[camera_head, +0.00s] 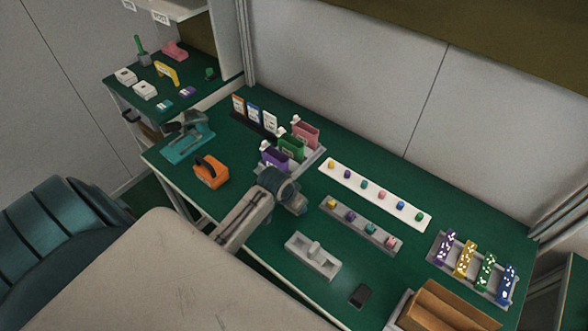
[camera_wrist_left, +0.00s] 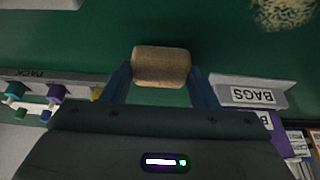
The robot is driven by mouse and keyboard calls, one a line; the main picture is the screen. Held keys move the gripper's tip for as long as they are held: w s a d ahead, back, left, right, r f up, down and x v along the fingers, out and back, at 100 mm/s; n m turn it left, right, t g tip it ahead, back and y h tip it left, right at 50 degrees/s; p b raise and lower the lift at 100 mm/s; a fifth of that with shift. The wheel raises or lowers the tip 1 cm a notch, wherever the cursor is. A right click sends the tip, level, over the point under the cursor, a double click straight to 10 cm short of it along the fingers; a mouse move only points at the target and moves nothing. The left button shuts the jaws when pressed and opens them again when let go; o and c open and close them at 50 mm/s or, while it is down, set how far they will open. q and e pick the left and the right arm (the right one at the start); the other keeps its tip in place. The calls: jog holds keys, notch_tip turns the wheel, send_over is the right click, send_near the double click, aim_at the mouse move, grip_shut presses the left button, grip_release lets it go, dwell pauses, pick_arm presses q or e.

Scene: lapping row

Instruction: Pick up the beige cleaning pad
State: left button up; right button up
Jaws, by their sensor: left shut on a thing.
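The beige cleaning pad (camera_wrist_left: 161,66) is a small tan block with rounded edges in the left wrist view. My left gripper (camera_wrist_left: 162,84) is shut on it, one finger at each side. The green table top shows behind the pad. In the head view my left gripper (camera_head: 294,200) is over the middle of the green table, and its wrist hides the pad. My right gripper is in neither view.
A tray of coloured bags (camera_head: 303,163) stands just behind the gripper. A grey strip with coloured pegs (camera_head: 362,225) lies to its right, a grey holder (camera_head: 313,255) in front. An orange tool (camera_head: 211,172) stands left. Open green table lies between them.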

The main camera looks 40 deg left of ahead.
pick_arm(q)
jog(key=shift+r, duration=0.4)
jog(key=shift+s+a+r+b, duration=0.25)
jog(key=shift+r+b, duration=0.1)
jog(key=shift+r, duration=0.1)
jog(key=shift+s+a+r+b, duration=0.2)
jog(key=shift+r+b, duration=0.15)
jog(key=shift+r, duration=0.1)
jog(key=s+a, duration=0.2)
jog(key=s, duration=0.1)
jog(key=s+a+r+b, duration=0.1)
jog(key=s+a, duration=0.2)
jog(key=s, duration=0.1)
jog(key=s+a+b, duration=0.1)
jog(key=s+a, duration=0.2)
jog(key=shift+s+a+r, duration=0.3)
jog(key=shift+s+a, duration=0.25)
jog(key=shift+s, duration=0.15)
